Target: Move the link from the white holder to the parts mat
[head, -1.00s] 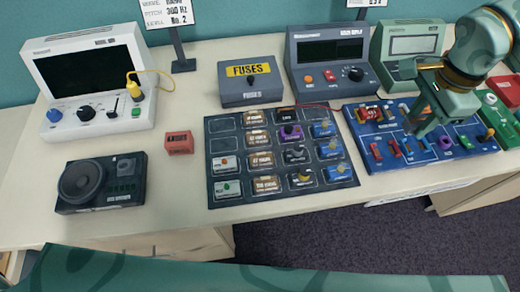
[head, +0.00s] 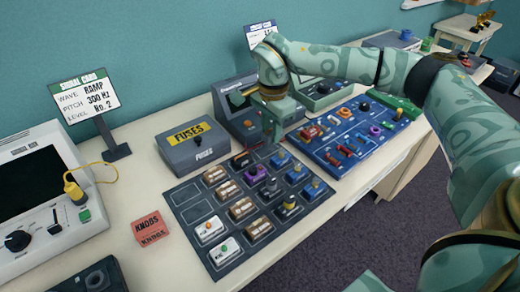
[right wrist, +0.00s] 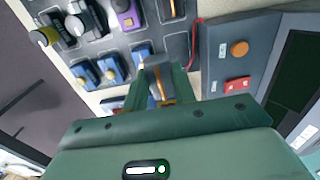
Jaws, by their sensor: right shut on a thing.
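The dark parts mat (head: 181,194) lies on the bench, with fuses, knobs and other small parts in its compartments. My right gripper (head: 277,134) is above the mat's far right end, pointing down. In the right wrist view its fingers (right wrist: 160,92) are shut on a small grey piece with an orange strip (right wrist: 160,80), perhaps the link; the fingers hide much of it. The mat also shows there, with blue parts (right wrist: 110,70) and a bare compartment (right wrist: 174,50) near the fingertips. I cannot make out the white holder. My left gripper is out of view.
A blue board (head: 320,150) with several coloured parts lies right of the mat. A grey fuses box (head: 195,147) and a meter with a dark screen (head: 232,97) stand behind. A red wire (right wrist: 196,35) runs near the gripper.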

